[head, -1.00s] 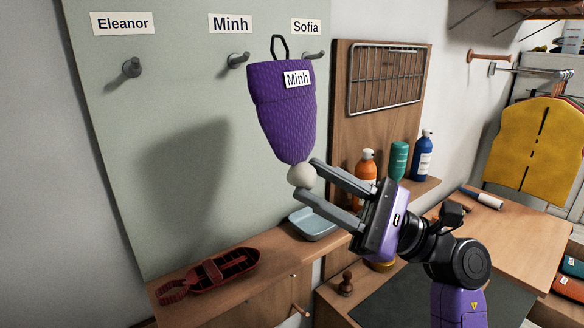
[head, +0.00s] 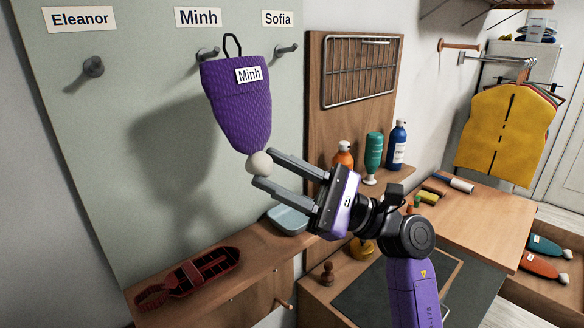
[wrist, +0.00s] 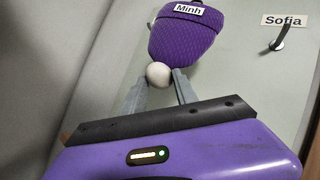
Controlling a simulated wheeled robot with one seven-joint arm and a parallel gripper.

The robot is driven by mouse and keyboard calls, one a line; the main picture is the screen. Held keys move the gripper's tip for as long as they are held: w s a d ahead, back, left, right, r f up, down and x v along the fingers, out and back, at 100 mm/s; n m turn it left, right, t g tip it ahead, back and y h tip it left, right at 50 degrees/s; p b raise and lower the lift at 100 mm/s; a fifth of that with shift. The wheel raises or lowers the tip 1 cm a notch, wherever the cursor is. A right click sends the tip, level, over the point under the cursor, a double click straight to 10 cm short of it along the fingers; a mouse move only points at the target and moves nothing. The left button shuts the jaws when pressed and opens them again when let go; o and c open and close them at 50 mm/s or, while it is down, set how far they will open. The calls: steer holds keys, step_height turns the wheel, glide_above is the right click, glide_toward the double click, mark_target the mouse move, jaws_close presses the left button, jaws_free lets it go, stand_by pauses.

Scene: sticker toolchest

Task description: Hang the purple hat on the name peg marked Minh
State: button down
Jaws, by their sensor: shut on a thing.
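The purple hat (head: 240,108) hangs upside down from my grip, with its pale pompom (head: 259,163) at the bottom and a dark loop (head: 232,46) at the top. A white "Minh" tag is on its brim. My gripper (head: 262,168) is shut on the pompom; the wrist view also shows the hat (wrist: 183,38) above the fingers. The Minh peg (head: 207,54) is under the "Minh" label (head: 198,17). The loop appears just right of this peg in the head view; I cannot tell the depth between them.
The Eleanor peg (head: 93,67) is to the left and the Sofia peg (head: 285,49) to the right, both empty. A wire rack (head: 360,72) is on the wooden panel. Bottles, a blue-grey tray (head: 288,219) and a dark red shoe-shaped thing (head: 192,275) rest below.

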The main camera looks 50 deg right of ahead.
steer(key=w+d+f+b, duration=0.1)
steer(key=w, duration=0.5)
steer(key=shift+d+f, duration=0.15)
steer(key=shift+f, duration=0.05)
stand_by(0.5)
steer(key=shift+w, duration=0.1)
stand_by(0.8)
steer(key=c, duration=0.9)
jaws_free()
steer(key=shift+f, duration=0.1)
steer(key=b+v, duration=0.3)
steer(key=v, duration=0.4)
steer(key=shift+s+d, duration=0.2)
steer(key=shift+s, duration=0.15)
